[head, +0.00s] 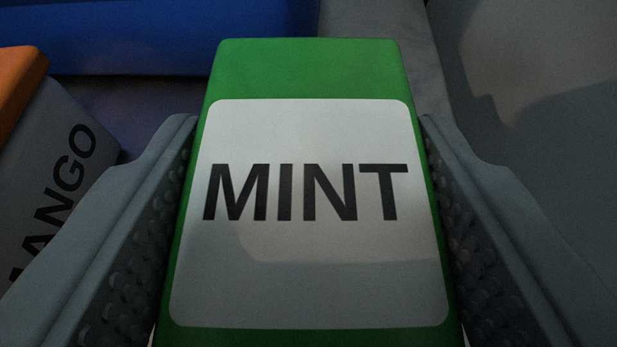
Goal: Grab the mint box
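The mint box (305,245) fills the middle of the head view. It is green with a large white label reading "MINT" in dark letters. The label faces me and reads upright. My gripper (308,118) has one grey finger along each side of the box. The studded inner pads lie right against its left and right sides, with no clear gap, so the gripper looks shut on it. The far end of the box sticks out beyond the fingertips. Its underside is hidden, so I cannot tell whether it rests on anything.
A grey-labelled mango box (60,165) with an orange end (18,80) lies tilted at the left, partly behind my left finger. A blue object (180,35) lies across the back left. The right side shows a plain grey surface (540,60) with shadows.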

